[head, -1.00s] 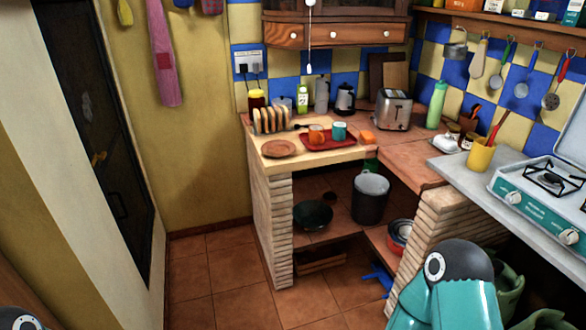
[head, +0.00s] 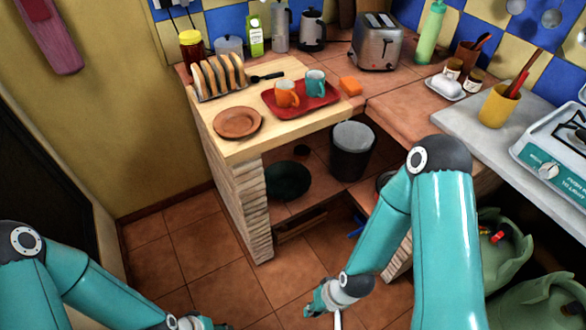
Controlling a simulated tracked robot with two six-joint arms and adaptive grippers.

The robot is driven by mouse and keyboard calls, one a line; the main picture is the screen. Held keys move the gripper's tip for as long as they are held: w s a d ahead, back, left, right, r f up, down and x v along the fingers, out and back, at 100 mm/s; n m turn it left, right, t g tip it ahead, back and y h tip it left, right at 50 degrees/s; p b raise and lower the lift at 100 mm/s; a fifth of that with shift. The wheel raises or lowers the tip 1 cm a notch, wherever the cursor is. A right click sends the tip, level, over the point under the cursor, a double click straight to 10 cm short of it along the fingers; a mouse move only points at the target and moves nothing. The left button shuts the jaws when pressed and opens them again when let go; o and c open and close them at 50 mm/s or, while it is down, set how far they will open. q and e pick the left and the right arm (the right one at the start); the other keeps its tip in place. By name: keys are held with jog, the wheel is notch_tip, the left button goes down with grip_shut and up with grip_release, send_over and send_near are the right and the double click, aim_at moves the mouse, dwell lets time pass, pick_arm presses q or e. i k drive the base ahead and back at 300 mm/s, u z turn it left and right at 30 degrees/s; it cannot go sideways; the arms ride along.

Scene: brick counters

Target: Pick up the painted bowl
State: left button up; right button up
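A dark round bowl or pan (head: 288,181) lies on the same shelf, further left.
The wooden counter (head: 245,150) holds a brown plate (head: 238,122), toast rack (head: 220,78) and red tray (head: 318,108) with two mugs. A dark pot (head: 351,151) stands on the lower shelf. A brick pier (head: 252,210) bounds the shelf's left side. Green gas cylinders (head: 502,245) stand right.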

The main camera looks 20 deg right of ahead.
aim_at(287, 181)
jog(key=z, duration=0.05)
jog(key=i, duration=1.05)
jog(key=z, duration=0.1)
